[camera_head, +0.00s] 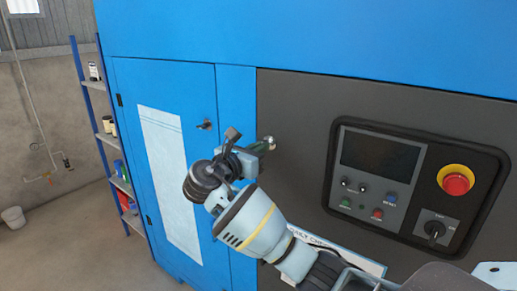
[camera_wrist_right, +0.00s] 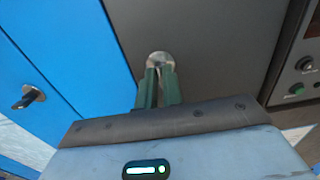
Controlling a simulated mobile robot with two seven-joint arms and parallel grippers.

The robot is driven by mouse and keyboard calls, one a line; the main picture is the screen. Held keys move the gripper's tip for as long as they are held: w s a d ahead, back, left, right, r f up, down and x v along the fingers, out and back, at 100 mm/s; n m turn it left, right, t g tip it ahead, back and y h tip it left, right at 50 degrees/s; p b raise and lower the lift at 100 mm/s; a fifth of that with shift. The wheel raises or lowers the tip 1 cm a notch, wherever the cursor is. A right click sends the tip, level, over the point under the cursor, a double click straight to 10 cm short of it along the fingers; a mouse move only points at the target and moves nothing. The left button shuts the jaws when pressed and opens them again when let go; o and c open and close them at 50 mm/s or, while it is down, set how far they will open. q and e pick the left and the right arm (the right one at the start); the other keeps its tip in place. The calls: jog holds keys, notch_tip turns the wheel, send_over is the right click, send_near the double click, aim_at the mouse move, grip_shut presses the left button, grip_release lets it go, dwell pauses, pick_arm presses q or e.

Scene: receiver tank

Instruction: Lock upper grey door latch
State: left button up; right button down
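The upper grey door latch (camera_wrist_right: 160,58) is a small round silver fitting near the left edge of the dark grey door (camera_head: 300,110). In the head view the latch (camera_head: 270,141) shows just beyond my fingertips. My left gripper is not in view.
A control panel (camera_head: 415,185) with a red emergency button (camera_head: 456,182) is right of the latch. The blue door (camera_head: 180,90) at left has its own black latch (camera_head: 205,125). A shelf (camera_head: 104,137) stands farther left, with open floor near it.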

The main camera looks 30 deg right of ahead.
dwell(0.4)
jog(key=shift+s+f+m, duration=0.1)
jog(key=shift+m, duration=4.35)
jog(key=shift+s+f+m, duration=0.1)
jog(key=shift+m, duration=4.35)
jog(key=c, duration=1.5)
grip_release()
jog(key=shift+c, duration=0.2)
